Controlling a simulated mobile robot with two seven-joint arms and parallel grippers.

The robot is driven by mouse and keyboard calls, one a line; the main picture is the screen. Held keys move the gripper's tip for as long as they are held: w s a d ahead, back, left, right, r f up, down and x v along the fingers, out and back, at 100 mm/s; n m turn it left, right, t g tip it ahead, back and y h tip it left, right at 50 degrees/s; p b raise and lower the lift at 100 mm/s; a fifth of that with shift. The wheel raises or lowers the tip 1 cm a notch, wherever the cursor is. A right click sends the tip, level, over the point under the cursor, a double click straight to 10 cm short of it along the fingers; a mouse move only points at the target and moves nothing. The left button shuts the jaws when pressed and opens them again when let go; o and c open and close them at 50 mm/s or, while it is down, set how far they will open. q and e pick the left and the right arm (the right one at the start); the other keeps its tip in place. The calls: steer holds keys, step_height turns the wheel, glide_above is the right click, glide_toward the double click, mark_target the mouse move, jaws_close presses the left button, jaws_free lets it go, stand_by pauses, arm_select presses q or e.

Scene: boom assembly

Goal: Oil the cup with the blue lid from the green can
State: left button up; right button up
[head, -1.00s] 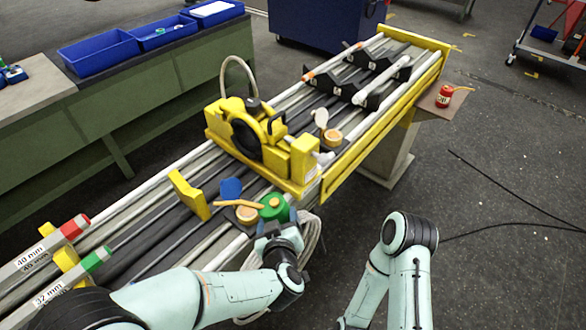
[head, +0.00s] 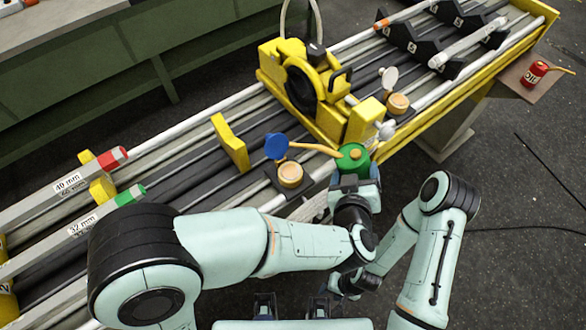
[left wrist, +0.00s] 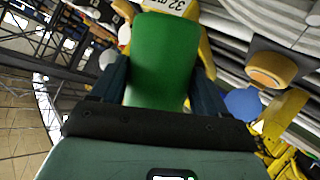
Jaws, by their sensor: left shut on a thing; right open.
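My left gripper (head: 355,180) is shut on the green can (head: 352,157), held raised at the rail's near edge. Its orange spout (head: 318,148) points left, its tip above the cup in the picture and close to the blue lid. The cup (head: 290,174) has a tan-orange top and sits on a dark base. Its blue lid (head: 276,146) stands open behind it. The left wrist view shows the green can (left wrist: 165,60) between the fingers, with the cup (left wrist: 272,68) and blue lid (left wrist: 242,103) at right. My right gripper (head: 335,286) is low, open and partly hidden.
A second cup (head: 398,103) with a white lid (head: 388,78) stands right of the yellow clamp (head: 300,85). A yellow upright plate (head: 230,143) stands left of the blue lid. A red oil can (head: 535,73) sits on a side shelf (head: 515,84).

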arm_select(q)
steer(key=w+a+f+m+t+y, duration=0.1)
steer(key=a+f+m+y, duration=0.1)
steer(key=f, duration=0.5)
steer(key=shift+a+m+y, duration=0.3)
steer(key=shift+a+m, duration=0.25)
steer(key=shift+m, duration=0.35)
arm_select(e)
steer(key=shift+w+r, duration=0.1)
steer(key=shift+r, duration=0.1)
arm_select(q)
steer(key=shift+f, duration=0.1)
step_height(320, 180, up, 6)
steer(key=m+t+y+p, duration=0.1)
steer(key=m+p, duration=0.1)
steer(key=m+t+y+p, duration=0.1)
steer(key=m+p, duration=0.1)
steer(key=p, duration=0.1)
steer(key=shift+w+m+y+p, duration=0.15)
steer(key=shift+m+y+p, duration=0.15)
steer(key=shift+m+y, duration=0.1)
arm_select(e)
steer(key=w+r+t, duration=0.1)
steer(key=w+r, duration=0.5)
steer(key=r, duration=0.1)
steer(key=shift+w, duration=0.25)
arm_select(q)
steer(key=shift+s, duration=0.25)
